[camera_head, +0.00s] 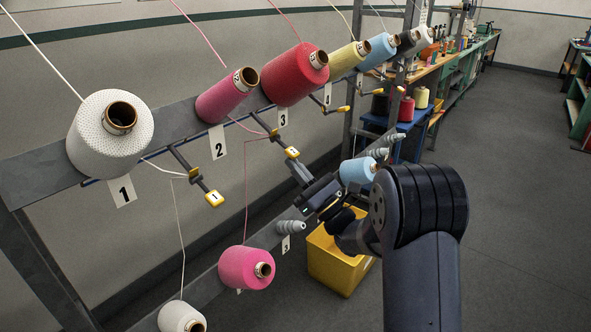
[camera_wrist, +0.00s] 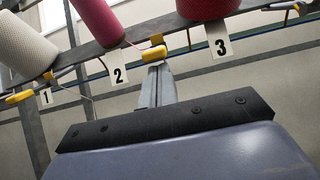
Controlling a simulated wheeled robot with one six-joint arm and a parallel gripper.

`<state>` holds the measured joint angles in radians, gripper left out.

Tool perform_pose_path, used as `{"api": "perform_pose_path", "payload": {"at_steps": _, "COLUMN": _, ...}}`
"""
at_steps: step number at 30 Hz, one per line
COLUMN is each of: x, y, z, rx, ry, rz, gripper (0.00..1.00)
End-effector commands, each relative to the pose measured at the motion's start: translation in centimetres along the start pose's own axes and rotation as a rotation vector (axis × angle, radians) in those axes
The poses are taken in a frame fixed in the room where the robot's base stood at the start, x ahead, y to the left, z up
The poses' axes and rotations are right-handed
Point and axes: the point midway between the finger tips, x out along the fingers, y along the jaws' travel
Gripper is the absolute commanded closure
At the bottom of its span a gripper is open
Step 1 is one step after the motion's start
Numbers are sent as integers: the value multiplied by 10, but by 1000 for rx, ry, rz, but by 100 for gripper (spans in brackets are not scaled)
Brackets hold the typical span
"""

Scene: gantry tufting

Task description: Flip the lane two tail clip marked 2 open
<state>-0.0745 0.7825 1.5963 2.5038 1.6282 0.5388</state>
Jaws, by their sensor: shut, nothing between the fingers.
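The lane two tail clip (camera_head: 292,152) is a yellow tab at the end of a dark bar that slopes down from the rail near the white 2 card (camera_head: 218,141). A pink thread runs to this bar and hangs down from it. My gripper (camera_head: 298,170) is shut and empty, its tips just below and beside the yellow tab. In the wrist view my gripper's fingers (camera_wrist: 158,75) point up at the yellow tab (camera_wrist: 154,53), which shows right at their tips. I cannot tell whether they touch. The 2 card (camera_wrist: 117,73) is left of it.
The lane one clip (camera_head: 214,198) is to the left, the lane three clip (camera_head: 343,108) to the right. Large yarn cones, including a red one (camera_head: 294,74), sit on the rail above. A lower rail holds smaller cones (camera_head: 246,268). A yellow bin (camera_head: 335,262) stands on the floor.

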Motion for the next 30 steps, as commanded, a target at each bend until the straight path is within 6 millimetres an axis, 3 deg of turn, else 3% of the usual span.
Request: {"api": "perform_pose_path", "payload": {"at_steps": 30, "x": 1, "y": 0, "z": 13, "rx": -3, "ry": 253, "rz": 0, "gripper": 100}}
